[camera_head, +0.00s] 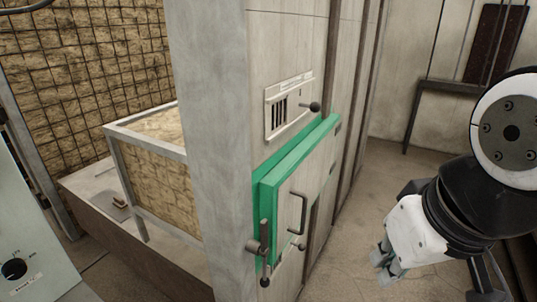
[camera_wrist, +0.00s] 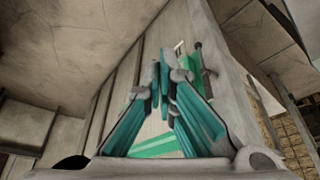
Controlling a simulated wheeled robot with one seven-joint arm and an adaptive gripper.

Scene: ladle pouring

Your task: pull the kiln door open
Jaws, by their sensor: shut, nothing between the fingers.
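The kiln door (camera_head: 318,172) is a pale panel with thick green edges, on the side of a tall grey kiln (camera_head: 222,130) in the head view. It sits against its green frame and looks shut. A dark bar handle (camera_head: 304,214) stands on its face, and a latch lever (camera_head: 264,240) hangs at its lower left edge. My gripper (camera_head: 381,266) is to the right of the door, low and clearly apart from the handle. In the wrist view its teal-padded fingers (camera_wrist: 163,60) are shut and empty, with green door parts (camera_wrist: 165,147) behind them.
A vent panel (camera_head: 290,103) with a dark knob (camera_head: 314,106) sits above the door. A framed box (camera_head: 160,185) stands left of the kiln, and a control panel (camera_head: 30,240) is at lower left. Open floor (camera_head: 345,225) lies between the kiln and my arm.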

